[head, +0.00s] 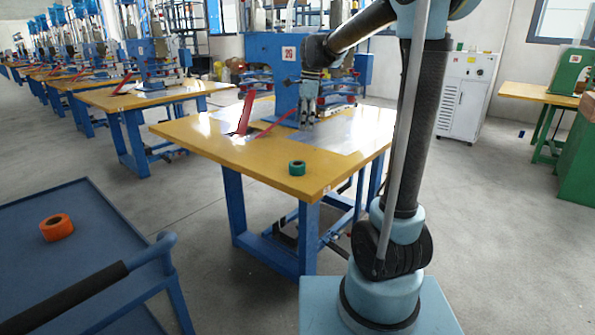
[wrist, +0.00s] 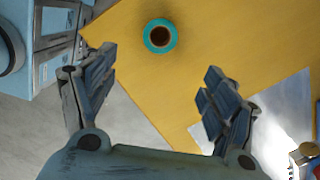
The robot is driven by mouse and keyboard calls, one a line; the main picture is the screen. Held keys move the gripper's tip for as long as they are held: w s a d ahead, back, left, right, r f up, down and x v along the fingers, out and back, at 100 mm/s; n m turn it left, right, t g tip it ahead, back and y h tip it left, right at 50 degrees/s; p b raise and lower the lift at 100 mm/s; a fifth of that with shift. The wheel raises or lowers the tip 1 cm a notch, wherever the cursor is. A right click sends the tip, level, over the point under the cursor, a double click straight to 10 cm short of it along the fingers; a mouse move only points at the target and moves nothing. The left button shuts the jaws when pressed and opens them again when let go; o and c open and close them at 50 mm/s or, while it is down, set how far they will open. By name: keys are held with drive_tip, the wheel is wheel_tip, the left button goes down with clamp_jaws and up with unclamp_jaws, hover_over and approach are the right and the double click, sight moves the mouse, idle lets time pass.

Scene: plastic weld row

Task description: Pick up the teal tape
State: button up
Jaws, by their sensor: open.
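The teal tape (head: 297,167) is a small roll lying flat on the yellow tabletop (head: 240,165), close to its front corner, in the head view. In the wrist view the teal tape (wrist: 160,37) shows from above with its dark centre hole, beyond my fingertips and roughly midway between them. My gripper (wrist: 155,80) is open and empty, with its two fingers spread wide. In the head view my gripper (head: 309,103) hangs above the table's far part, pointing down, behind the tape and apart from it.
An orange tape roll (head: 57,227) lies on a blue cart (head: 100,215) at the lower left. A blue welding machine (head: 272,65) with red levers stands on the table's back part. Shiny grey sheets (head: 335,138) cover the table's middle. The tabletop around the teal tape is clear.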

sight(297, 164)
drive_tip(key=f, duration=0.5)
drive_tip(key=a+f, duration=0.1)
drive_tip(key=f, duration=0.5)
drive_tip(key=a+f, duration=0.1)
drive_tip(key=f, duration=0.5)
drive_tip(key=shift+s+a+f, duration=0.1)
drive_tip(key=shift+a+f, duration=0.05)
drive_tip(key=shift+a, duration=0.05)
drive_tip(key=c, duration=1.2)
